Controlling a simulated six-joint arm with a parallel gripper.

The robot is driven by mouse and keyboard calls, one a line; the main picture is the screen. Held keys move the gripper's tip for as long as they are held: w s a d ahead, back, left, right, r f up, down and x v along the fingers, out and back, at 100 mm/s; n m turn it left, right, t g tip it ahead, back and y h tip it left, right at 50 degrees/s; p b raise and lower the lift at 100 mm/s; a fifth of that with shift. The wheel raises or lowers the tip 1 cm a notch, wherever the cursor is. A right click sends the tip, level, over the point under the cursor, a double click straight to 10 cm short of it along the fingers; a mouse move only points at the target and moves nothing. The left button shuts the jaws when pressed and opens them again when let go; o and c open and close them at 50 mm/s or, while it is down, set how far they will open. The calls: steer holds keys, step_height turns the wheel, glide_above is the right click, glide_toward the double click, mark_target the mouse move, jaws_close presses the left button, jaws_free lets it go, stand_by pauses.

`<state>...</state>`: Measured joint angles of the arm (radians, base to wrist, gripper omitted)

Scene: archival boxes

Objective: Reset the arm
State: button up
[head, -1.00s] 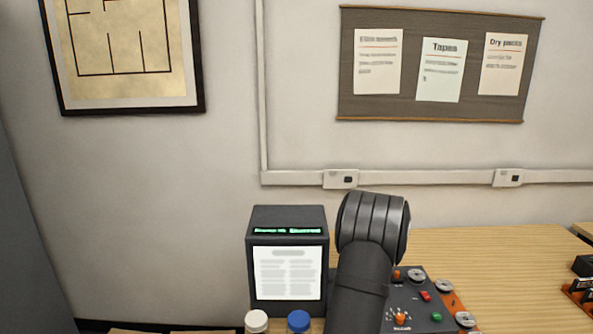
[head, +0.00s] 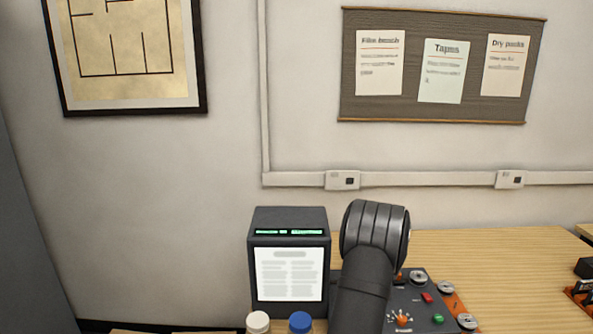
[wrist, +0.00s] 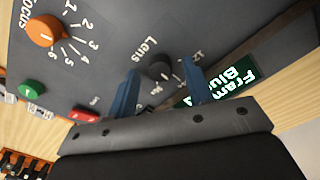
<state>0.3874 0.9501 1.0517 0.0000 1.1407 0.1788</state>
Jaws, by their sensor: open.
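My gripper (wrist: 166,92) shows in the wrist view with its two blue fingers apart and nothing between them. Its fingertips are over a dark control panel (wrist: 185,30), near a black knob labelled "Lens" (wrist: 160,68). I cannot tell whether they touch the panel. In the head view, only my dark arm shows, rising in front of the panel (head: 408,297); the gripper itself is not visible there.
A black box with a lit page screen (head: 289,274) stands left of my arm. A white-capped bottle (head: 258,322) and a blue-capped bottle (head: 300,322) stand before it. An orange knob (wrist: 44,32) and a green button (wrist: 32,89) are on the panel. Wooden tabletop (head: 500,255) lies clear behind right.

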step_height(320, 180, up, 17)
step_height(320, 180, down, 17)
steer(key=shift+f, duration=0.2)
steer(key=n, duration=1)
steer(key=shift+n, duration=0.3)
steer(key=shift+r, duration=1.8)
